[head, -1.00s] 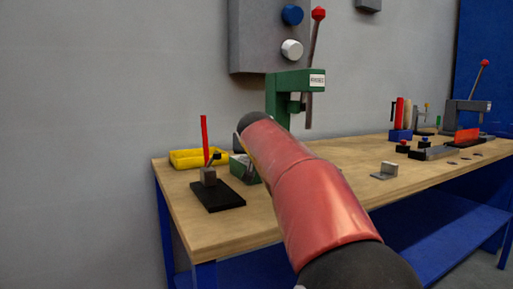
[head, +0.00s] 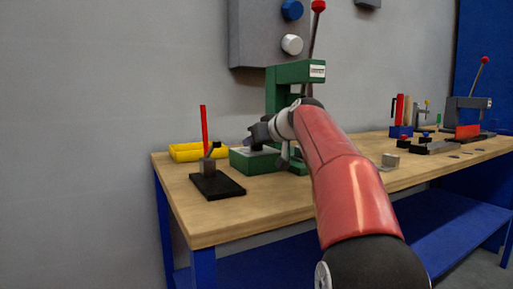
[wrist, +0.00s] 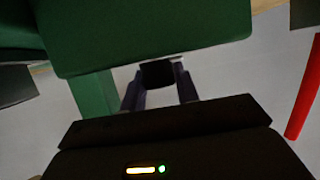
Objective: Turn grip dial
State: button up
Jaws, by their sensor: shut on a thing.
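My gripper (wrist: 159,88) is shut on a small dark block-like piece (wrist: 157,74) between its two fingertips in the wrist view. In the head view my gripper (head: 256,138) reaches left across the front of the green press (head: 284,78), just above its base. The held piece is too dark to tell whether it is the grip dial or what it is fixed to. A blue round knob (head: 292,10) and a white round knob (head: 292,44) are on the grey wall box, well above my gripper. The green press also fills the upper wrist view (wrist: 150,40).
A black-based fixture with a red upright rod (head: 203,130) stands at the left of the wooden bench (head: 215,228), before a yellow tray (head: 185,152). The bench's front left is clear.

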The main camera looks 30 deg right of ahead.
jog(key=shift+y, duration=0.4)
jog(key=shift+f, duration=0.1)
jog(key=o, duration=1)
jog(key=shift+c, duration=0.2)
jog(key=b+v, duration=0.1)
jog(key=v, duration=0.7)
jog(key=shift+w, duration=0.15)
